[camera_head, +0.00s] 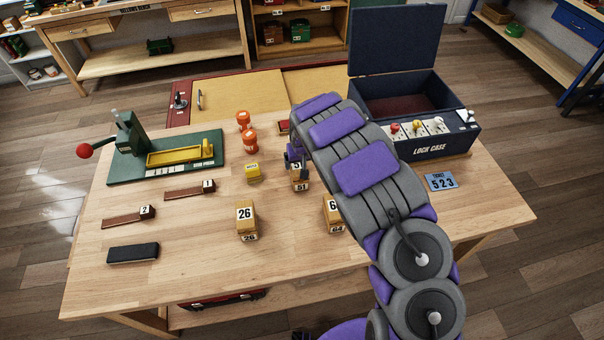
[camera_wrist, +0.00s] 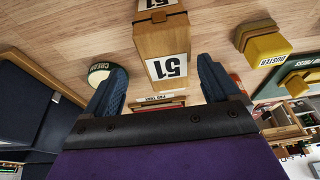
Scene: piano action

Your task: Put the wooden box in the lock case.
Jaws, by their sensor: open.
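Wooden boxes with number labels stand on the table: box 26 (camera_head: 246,216), box 51 (camera_head: 300,184), and a third (camera_head: 333,210) partly hidden behind my arm. I cannot tell which one the task means. The dark blue lock case (camera_head: 432,147) is at the table's back right with its lid (camera_head: 397,38) raised; its inside looks empty. My gripper (camera_head: 293,156) is just behind box 51, largely hidden by my arm. In the wrist view my gripper (camera_wrist: 160,66) is open, and box 51 (camera_wrist: 160,42) shows between and beyond the fingers, apart from them.
A blue card (camera_head: 441,182) reading 523 lies by the lock case. A green press (camera_head: 165,157), orange weights (camera_head: 247,130), a yellow duster block (camera_head: 253,173), two numbered strips (camera_head: 190,190) and a black block (camera_head: 133,252) are on the left. The front centre is clear.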

